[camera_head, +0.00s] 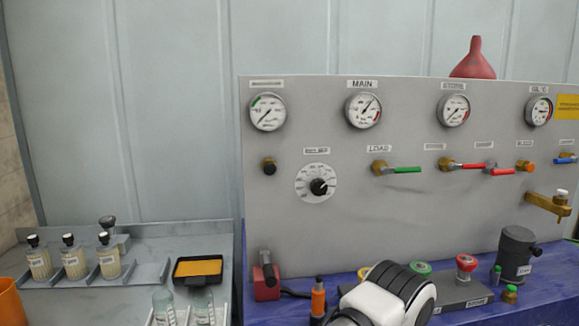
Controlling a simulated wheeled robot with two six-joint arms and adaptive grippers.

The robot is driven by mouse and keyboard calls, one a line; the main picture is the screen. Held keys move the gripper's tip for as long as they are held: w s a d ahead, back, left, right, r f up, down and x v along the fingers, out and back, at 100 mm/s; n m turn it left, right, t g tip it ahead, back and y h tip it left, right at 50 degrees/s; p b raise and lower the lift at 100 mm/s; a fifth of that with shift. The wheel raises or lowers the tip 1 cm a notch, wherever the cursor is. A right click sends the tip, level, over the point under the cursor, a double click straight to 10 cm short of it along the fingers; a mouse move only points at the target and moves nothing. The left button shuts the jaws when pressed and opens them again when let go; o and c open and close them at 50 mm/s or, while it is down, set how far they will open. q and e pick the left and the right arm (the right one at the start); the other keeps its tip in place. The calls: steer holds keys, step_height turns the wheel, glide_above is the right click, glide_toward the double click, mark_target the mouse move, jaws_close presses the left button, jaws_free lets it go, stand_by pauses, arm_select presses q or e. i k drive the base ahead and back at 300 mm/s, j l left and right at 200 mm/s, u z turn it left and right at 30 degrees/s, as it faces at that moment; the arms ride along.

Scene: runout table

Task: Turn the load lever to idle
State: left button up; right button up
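The load lever (406,170) has a green handle on a brass valve body. It sits on the upright grey panel (270,210), under the label LOAD (378,148). Its handle points right, nearly level. The MAIN gauge (363,109) is above it, with its needle pointing up and right. No gripper fingers show in the head view. A white and black rounded part of my own arm stands at the bottom, below the lever and apart from it. It hides part of the blue table.
Two red-handled valves (472,166) (503,171) sit right of the lever. A dial knob (320,186) is to its left. A red button (466,264), a dark canister (516,253) and an orange-bodied item (318,298) stand on the blue table (281,314). A brass tap (546,204) juts out at right.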

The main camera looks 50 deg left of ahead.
mark_target(384, 170)
steer(key=u, duration=1.1)
